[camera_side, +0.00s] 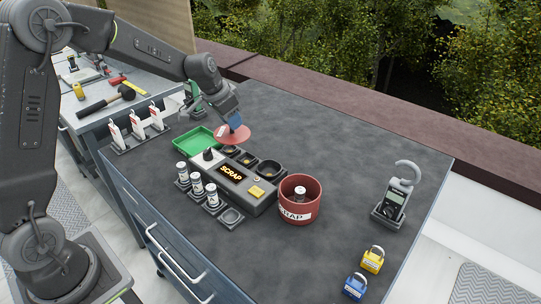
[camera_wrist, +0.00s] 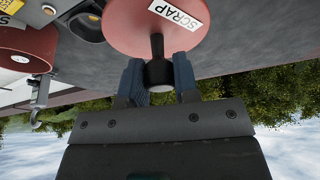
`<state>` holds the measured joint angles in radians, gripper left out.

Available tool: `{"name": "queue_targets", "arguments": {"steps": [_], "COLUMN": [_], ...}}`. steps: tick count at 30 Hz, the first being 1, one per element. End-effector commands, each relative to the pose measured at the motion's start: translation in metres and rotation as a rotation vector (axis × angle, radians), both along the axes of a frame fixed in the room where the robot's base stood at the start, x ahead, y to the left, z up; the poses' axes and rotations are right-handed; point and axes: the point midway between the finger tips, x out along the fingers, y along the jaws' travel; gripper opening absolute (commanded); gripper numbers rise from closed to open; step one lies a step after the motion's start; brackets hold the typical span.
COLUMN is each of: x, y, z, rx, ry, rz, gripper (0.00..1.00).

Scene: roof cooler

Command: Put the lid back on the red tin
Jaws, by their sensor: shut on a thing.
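The red lid (camera_side: 233,138) is a flat disc with a dark knob; in the wrist view the lid (camera_wrist: 150,22) shows a white SCRAP label. My gripper (camera_wrist: 159,80) is shut on the lid's knob (camera_wrist: 158,66). In the side view my gripper (camera_side: 235,122) holds the lid above the bench, beside the green tray and behind the grey SCRAP block. The red tin (camera_side: 312,211) stands open on the bench, to the right of and nearer the camera than the lid. A pale cylinder (camera_side: 299,193) shows inside it. The tin also shows in the wrist view (camera_wrist: 28,42).
The grey block (camera_side: 233,178) with wells and small canisters (camera_side: 196,183) stands left of the tin. A green tray (camera_side: 194,142) lies left of the lid. A clamp meter (camera_side: 396,198) and padlocks (camera_side: 373,259) are at the right. The bench behind the tin is clear.

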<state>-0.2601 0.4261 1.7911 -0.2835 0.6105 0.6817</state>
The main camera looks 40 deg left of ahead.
Motion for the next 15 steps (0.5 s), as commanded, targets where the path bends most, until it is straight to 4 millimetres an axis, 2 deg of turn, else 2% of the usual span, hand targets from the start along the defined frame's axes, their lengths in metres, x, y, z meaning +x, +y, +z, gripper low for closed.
{"name": "queue_targets", "arguments": {"steps": [1,3,9,12,15], "x": [0.013,0.027,0.049,0.055,0.063], "y": [0.011,0.022,0.041,0.041,0.029], "z": [0.001,0.004,0.009,0.008,0.000], "rx": [-0.003,-0.006,-0.012,-0.014,-0.014], "ry": [-0.001,-0.005,-0.018,-0.021,-0.021], "rz": [-0.028,-0.073,-0.160,-0.179,-0.188], "gripper": [0.05,0.05,0.05,0.05,0.05]}}
